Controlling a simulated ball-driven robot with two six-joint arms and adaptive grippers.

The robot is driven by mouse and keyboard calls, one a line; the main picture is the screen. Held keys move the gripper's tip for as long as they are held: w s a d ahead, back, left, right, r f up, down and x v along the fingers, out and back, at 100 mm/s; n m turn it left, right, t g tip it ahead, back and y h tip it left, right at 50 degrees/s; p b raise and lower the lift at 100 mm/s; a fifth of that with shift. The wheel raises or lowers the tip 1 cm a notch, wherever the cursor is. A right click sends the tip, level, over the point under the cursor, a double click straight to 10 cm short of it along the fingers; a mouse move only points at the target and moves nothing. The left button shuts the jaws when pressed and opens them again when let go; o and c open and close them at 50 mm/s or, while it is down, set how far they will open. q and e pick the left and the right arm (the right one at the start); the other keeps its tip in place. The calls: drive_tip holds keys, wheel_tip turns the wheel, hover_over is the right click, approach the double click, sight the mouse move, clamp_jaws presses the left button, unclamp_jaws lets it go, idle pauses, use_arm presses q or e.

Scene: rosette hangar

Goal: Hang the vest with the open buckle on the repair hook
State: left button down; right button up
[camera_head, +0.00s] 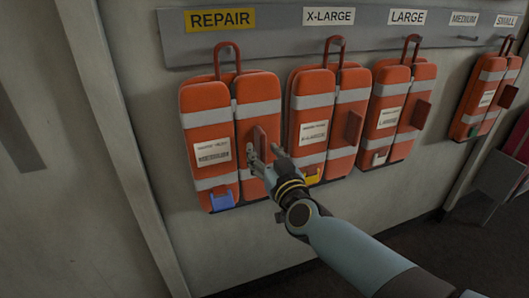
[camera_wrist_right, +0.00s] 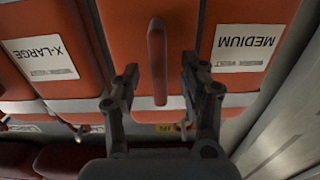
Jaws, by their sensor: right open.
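An orange vest with grey bands (camera_head: 258,90) hangs under the yellow REPAIR sign (camera_head: 220,19), its loop at the red hook (camera_head: 227,56). Its label (camera_wrist_right: 243,42) reads MEDIUM in the right wrist view. A blue buckle (camera_head: 222,199) shows at its bottom; I cannot tell whether it is open. My right gripper (camera_head: 264,155) is open at the vest's front. Its fingers are spread on either side of the vest's upright red handle (camera_wrist_right: 157,62) in the wrist view; contact is unclear. My left gripper is out of view.
Vests hang under the X-LARGE sign (camera_head: 329,16), with a yellow buckle (camera_head: 313,177), and under the LARGE sign (camera_head: 407,17), with a pale buckle (camera_head: 380,157). Another vest (camera_head: 487,92) hangs far right, near the SMALL sign (camera_head: 506,20). Bare wall lies left of the REPAIR vest.

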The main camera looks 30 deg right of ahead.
drive_tip(key=v, duration=1.2)
drive_tip(key=shift+w+r, duration=0.1)
drive_tip(key=s+f+n+g+y+b, duration=0.25)
drive_tip(key=s+f, duration=0.25)
drive_tip(key=f, duration=1)
drive_tip(key=s+f+n+g+y+b, duration=0.15)
drive_tip(key=s+f+g, duration=0.3)
drive_tip(key=f, duration=1.05)
drive_tip(key=s+f+g, duration=0.5)
drive_tip(key=s+f, duration=0.3)
drive_tip(key=s, duration=0.7)
drive_tip(key=s+d+f+g, duration=0.1)
drive_tip(key=s+f+g, duration=0.3)
drive_tip(key=s+f, duration=0.4)
drive_tip(key=s, duration=0.7)
drive_tip(key=shift+d+f+m+g+h, duration=0.25)
drive_tip(key=shift+f+m+g+h, duration=0.05)
drive_tip(key=shift+m+g+h, duration=0.1)
